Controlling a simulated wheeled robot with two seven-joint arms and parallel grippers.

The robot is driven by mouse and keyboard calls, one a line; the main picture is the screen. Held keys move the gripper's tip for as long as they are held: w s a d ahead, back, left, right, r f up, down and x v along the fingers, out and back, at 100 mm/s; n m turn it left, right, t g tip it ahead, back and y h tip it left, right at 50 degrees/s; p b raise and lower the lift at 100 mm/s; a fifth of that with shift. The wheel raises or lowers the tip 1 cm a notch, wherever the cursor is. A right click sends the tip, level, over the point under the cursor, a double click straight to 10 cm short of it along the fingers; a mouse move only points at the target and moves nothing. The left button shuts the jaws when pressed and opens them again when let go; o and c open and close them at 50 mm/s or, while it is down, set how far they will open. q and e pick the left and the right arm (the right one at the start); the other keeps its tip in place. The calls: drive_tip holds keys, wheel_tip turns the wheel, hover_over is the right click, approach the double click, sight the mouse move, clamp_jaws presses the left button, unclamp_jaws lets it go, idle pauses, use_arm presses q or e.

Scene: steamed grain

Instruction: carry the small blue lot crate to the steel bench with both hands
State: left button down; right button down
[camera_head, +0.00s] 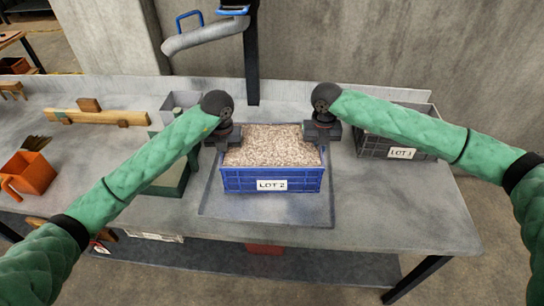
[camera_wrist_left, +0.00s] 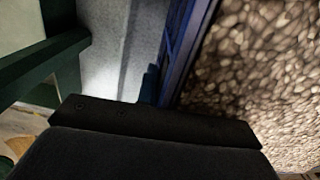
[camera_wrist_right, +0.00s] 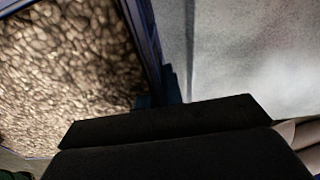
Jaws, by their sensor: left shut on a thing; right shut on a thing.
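The small blue crate (camera_head: 272,185) has a white "LOT 2" label and is filled with pale brown grain (camera_head: 270,148). It sits upright on, or just above, a shallow grey tray on the steel bench (camera_head: 400,215); I cannot tell whether it touches. My left gripper (camera_head: 222,143) is shut on the crate's left wall, and that blue wall (camera_wrist_left: 184,45) runs into the jaws in the left wrist view. My right gripper (camera_head: 322,132) is shut on the right wall, which also shows in the right wrist view (camera_wrist_right: 148,40). The fingertips are mostly hidden.
A dark grey "LOT 3" crate (camera_head: 400,151) stands at the right back. A green frame (camera_head: 170,178) stands close left of the tray (camera_head: 265,230). An orange container (camera_head: 32,172) and a wooden beam (camera_head: 95,117) lie farther left. The bench's front right is clear.

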idle(0.4)
use_arm(q)
drive_tip(key=shift+w+r, duration=0.1)
drive_tip(key=shift+r, duration=0.15)
use_arm(e)
drive_tip(key=shift+w+r, duration=0.1)
drive_tip(key=shift+r, duration=0.15)
use_arm(q)
drive_tip(key=shift+w, duration=0.1)
use_arm(e)
drive_tip(key=shift+w, duration=0.1)
drive_tip(key=shift+r, duration=0.1)
